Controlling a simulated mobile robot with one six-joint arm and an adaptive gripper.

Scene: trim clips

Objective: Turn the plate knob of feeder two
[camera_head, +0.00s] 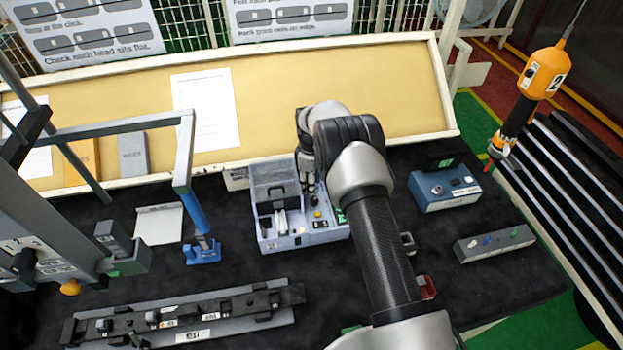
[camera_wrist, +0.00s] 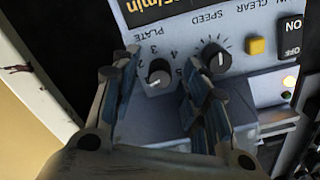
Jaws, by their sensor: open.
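The pale blue feeder (camera_head: 283,243) stands in the middle of the black table, with a clear-lidded bin on its left side. Its number cannot be read. In the wrist view its panel (camera_wrist: 185,15) carries a black PLATE knob (camera_wrist: 159,74) with a white pointer mark and numbers around it. A black SPEED knob (camera_wrist: 215,58) is to the right of it. My gripper (camera_wrist: 160,68) is open, its blue-padded fingers on either side of the PLATE knob with gaps visible. In the head view my gripper (camera_head: 307,178) is over the feeder's back right, partly hidden by my arm.
A yellow button (camera_wrist: 256,46) and an ON/OFF switch (camera_wrist: 292,36) lie right of the right finger. A blue box (camera_head: 445,190) and a grey button box (camera_head: 493,244) stand to the right. A blue-based post (camera_head: 203,250) stands left. A long rail fixture (camera_head: 185,315) lies in front.

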